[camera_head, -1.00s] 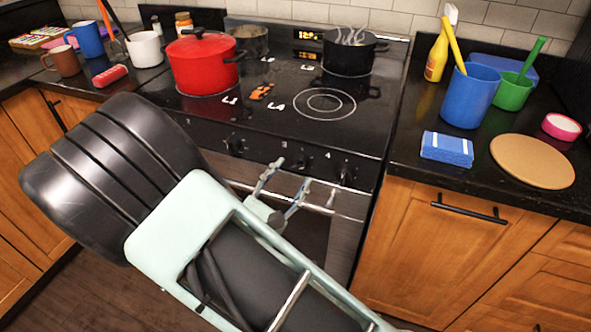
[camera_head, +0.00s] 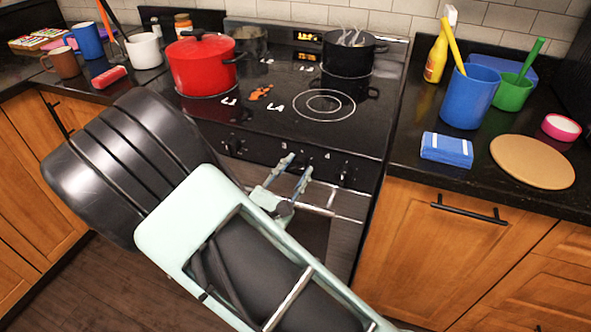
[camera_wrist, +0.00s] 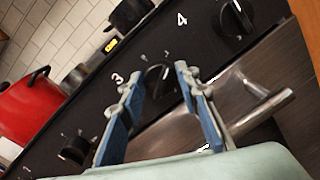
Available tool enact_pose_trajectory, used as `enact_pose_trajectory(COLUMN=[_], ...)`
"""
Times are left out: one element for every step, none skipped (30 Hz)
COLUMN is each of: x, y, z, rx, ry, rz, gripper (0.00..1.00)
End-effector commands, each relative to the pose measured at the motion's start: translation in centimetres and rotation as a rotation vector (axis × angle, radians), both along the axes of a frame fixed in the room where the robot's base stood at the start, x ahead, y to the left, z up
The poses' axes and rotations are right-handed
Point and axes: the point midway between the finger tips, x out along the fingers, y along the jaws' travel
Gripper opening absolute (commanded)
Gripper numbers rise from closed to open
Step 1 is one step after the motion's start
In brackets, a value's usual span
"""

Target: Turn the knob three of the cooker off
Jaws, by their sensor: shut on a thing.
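The cooker (camera_head: 275,150) has a black front panel with a row of black knobs. Knob three (camera_wrist: 157,84), beside the white 3, shows between my fingers in the wrist view. My gripper (camera_head: 296,165) is at the panel, its two blue-grey fingers (camera_wrist: 159,75) on either side of knob three and shut on it. In the head view the fingers largely hide this knob. Its exact turn angle is hard to tell.
Knob four (camera_wrist: 236,17) is to the right of my fingers, another knob (camera_wrist: 74,150) to the left. The oven handle (camera_wrist: 262,110) runs just below. A red pot (camera_head: 202,68) and a steaming black pot (camera_head: 347,55) stand on the hob.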

Motion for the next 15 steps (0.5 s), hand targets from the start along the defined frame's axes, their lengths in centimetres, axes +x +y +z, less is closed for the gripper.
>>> enact_pose_trajectory(x=[-0.01,0.00,-0.01,-0.01,0.00,0.01,0.01,0.00,0.01,0.01,0.02,0.01,0.01,0.01,0.01], y=[0.01,0.02,0.01,0.01,0.02,0.01,0.01,0.01,0.00,0.00,-0.01,-0.02,-0.02,-0.03,-0.03], z=[0.01,0.02,0.04,0.05,0.06,0.08,0.11,0.12,0.15,0.17,0.20,0.25,0.27,0.29,0.31], rx=[0.000,-0.002,-0.004,-0.007,-0.011,-0.019,-0.026,-0.034,-0.048,-0.061,-0.074,-0.096,-0.113,-0.133,-0.161], ry=[0.000,0.001,0.002,0.003,0.004,0.007,0.009,0.013,0.018,0.023,0.027,0.035,0.041,0.048,0.058], rz=[0.000,0.000,0.000,0.000,0.000,0.000,0.000,0.000,0.000,0.000,0.000,0.000,-0.001,-0.001,-0.001], gripper=[0.06,0.06,0.06,0.06,0.06,0.06,0.06,0.06,0.06,0.06,0.06,0.06,0.06,0.06,0.06])
